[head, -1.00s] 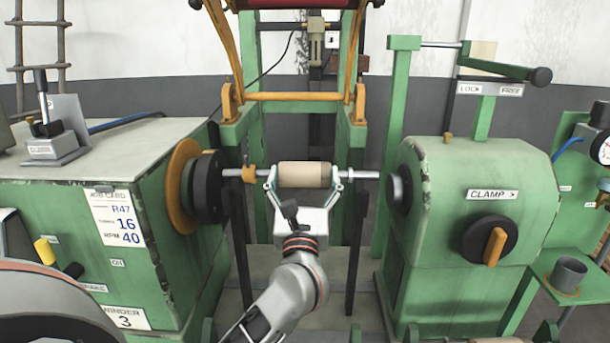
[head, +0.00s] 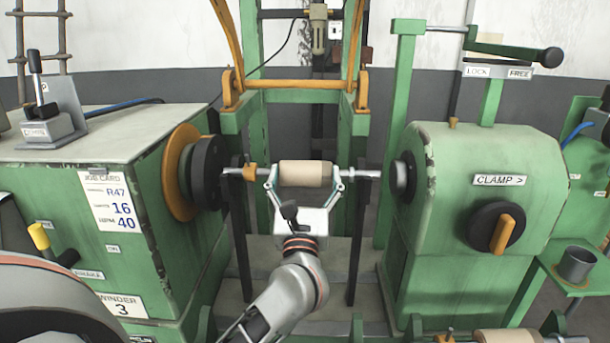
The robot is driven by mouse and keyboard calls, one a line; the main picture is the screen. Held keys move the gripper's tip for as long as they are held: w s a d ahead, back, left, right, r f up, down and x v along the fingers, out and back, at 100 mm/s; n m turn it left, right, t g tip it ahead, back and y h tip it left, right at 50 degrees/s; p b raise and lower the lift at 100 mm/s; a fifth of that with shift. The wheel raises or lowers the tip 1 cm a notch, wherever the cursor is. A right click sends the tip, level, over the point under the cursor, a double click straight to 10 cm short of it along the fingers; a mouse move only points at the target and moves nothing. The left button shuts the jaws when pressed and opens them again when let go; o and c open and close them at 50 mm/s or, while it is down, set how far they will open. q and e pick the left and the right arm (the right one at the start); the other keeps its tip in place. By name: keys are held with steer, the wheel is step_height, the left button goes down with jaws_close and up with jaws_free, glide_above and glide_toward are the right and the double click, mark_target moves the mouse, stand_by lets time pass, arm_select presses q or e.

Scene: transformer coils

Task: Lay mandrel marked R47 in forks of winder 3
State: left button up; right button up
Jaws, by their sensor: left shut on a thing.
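My left gripper (head: 302,205) is shut on the tan sleeve of a mandrel (head: 305,174), which lies level across the picture with its metal shaft out at both ends. An orange collar sits on the shaft's left part. No marking is readable on it. The dark upright forks of winder 3 (head: 240,240) and (head: 355,240) stand near the shaft's two ends. The shaft is at about the height of their tops; I cannot tell whether it rests in them. The black spindle face (head: 207,172) is left of the shaft, the clamp-side face (head: 403,177) right. My right gripper is out of view.
The clamp housing (head: 480,150) with an orange-handled knob (head: 497,232) stands right. Another tan roll (head: 508,337) shows at the bottom edge. A grey cup (head: 577,263) sits on a side shelf.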

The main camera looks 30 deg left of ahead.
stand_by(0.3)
arm_select(q)
steer(key=o, duration=1.7)
steer(key=shift+f, duration=0.2)
steer(key=v, duration=1.2)
steer(key=shift+s+r, duration=0.1)
